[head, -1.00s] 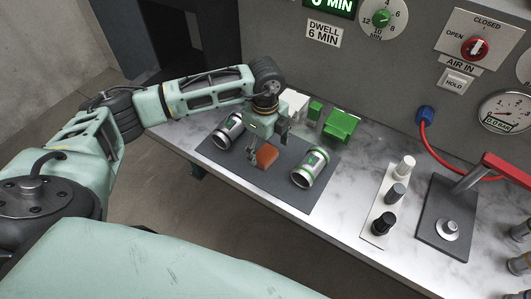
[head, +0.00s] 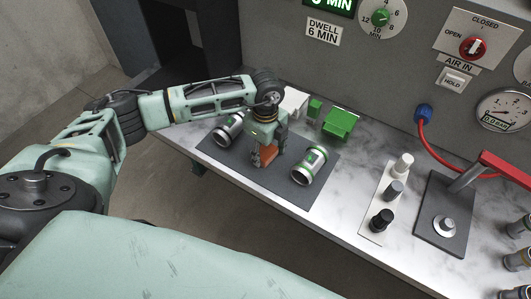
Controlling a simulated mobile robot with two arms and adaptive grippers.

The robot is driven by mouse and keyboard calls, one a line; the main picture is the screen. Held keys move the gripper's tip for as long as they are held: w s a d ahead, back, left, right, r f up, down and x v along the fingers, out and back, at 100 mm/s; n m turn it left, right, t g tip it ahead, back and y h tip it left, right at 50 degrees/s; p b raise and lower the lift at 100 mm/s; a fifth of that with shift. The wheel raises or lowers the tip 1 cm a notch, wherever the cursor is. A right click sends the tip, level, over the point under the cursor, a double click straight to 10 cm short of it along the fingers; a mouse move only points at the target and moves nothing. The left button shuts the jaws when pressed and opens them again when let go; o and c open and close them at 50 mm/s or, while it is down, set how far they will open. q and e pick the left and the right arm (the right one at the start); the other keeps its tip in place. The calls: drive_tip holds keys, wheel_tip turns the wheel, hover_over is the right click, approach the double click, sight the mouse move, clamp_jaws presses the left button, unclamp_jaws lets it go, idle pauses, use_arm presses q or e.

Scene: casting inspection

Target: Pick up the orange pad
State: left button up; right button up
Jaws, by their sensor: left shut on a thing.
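The orange pad (head: 268,154) is at the middle of the dark grey mat (head: 252,188) on the workbench. My left gripper (head: 266,157) points down over it and is shut on it, with the fingers hiding part of the pad. I cannot tell whether the pad is still touching the mat. My right gripper is not in view.
A silver cylinder (head: 228,131) lies just left of the gripper, and a green-banded cylinder (head: 308,168) lies right of it. Green blocks (head: 340,124) and a white block (head: 294,101) stand behind. A white strip (head: 376,216) carries several knobs. The mat's front part is clear.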

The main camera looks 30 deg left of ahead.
sight(266, 150)
use_arm(q)
drive_tip(key=shift+r+b, duration=0.3)
drive_tip(key=shift+r, duration=0.25)
wheel_tip(266, 150, up, 3)
drive_tip(key=shift+w+f+b, duration=0.1)
drive_tip(key=shift+f+b, duration=0.05)
drive_tip(key=shift+b, duration=0.45)
drive_tip(key=d+r+b, duration=0.1)
drive_tip(key=d+r, duration=0.1)
drive_tip(key=d, duration=0.1)
drive_tip(key=d+r+b, duration=0.1)
drive_tip(key=d+r, duration=0.1)
drive_tip(key=d, duration=0.2)
drive_tip(key=s+d+r+b, duration=0.1)
drive_tip(key=d+r, duration=0.1)
drive_tip(key=d, duration=0.2)
drive_tip(key=shift+r, duration=0.3)
drive_tip(key=shift+s+d+r, duration=0.15)
drive_tip(key=shift+d+r, duration=0.2)
